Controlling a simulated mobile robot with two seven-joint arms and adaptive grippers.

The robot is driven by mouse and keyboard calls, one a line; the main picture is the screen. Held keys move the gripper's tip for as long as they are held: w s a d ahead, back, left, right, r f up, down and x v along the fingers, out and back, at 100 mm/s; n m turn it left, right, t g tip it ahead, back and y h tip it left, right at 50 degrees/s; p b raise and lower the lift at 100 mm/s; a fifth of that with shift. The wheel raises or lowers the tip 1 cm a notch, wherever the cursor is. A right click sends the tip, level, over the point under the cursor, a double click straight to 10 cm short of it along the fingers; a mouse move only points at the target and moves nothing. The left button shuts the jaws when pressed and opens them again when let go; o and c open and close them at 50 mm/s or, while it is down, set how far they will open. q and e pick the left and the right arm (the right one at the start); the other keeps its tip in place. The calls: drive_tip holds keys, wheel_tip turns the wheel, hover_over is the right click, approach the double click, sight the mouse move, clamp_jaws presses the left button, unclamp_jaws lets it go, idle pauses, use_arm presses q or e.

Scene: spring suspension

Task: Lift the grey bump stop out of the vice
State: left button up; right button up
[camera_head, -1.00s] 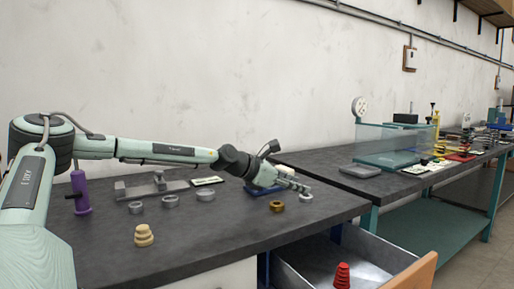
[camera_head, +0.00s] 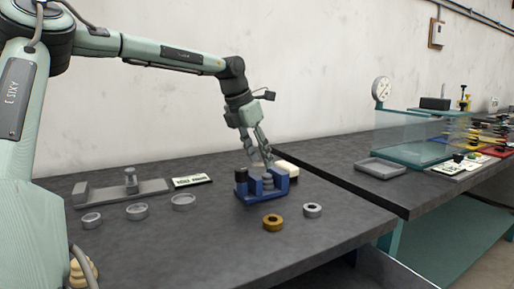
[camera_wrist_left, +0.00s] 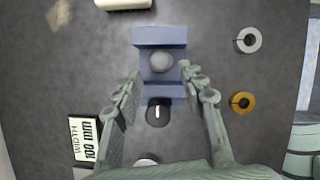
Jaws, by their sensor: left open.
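The blue vice (camera_head: 258,195) stands on the dark bench. The grey bump stop (camera_head: 267,181) sits between its jaws, with its rounded top showing from above in the left wrist view (camera_wrist_left: 161,62). My left gripper (camera_head: 262,163) points down just above the vice, open and empty. In the left wrist view its fingers (camera_wrist_left: 160,73) are spread to either side of the vice, with the bump stop between and slightly beyond the tips. The lower part of the bump stop is hidden by the vice. My right gripper is not in view.
A white block (camera_head: 287,169) lies behind the vice. A gold ring (camera_head: 272,229) and a silver ring (camera_head: 313,211) lie in front and right. Several grey rings, a grey fixture (camera_head: 95,194) and a label card (camera_head: 192,181) are to the left.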

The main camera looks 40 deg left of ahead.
sight(265, 174)
use_arm(q)
drive_tip(key=shift+x, duration=2.7)
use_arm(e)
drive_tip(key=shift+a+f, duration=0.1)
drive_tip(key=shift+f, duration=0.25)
use_arm(q)
drive_tip(key=shift+c, duration=0.6)
drive_tip(key=c, duration=0.7)
drive_tip(key=shift+s+a, duration=0.1)
drive_tip(key=shift+s, duration=0.1)
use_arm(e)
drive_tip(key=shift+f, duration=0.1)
use_arm(q)
drive_tip(key=shift+r, duration=0.15)
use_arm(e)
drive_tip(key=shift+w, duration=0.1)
use_arm(q)
drive_tip(key=shift+r+p, duration=1.55)
drive_tip(key=shift+r, duration=1.85)
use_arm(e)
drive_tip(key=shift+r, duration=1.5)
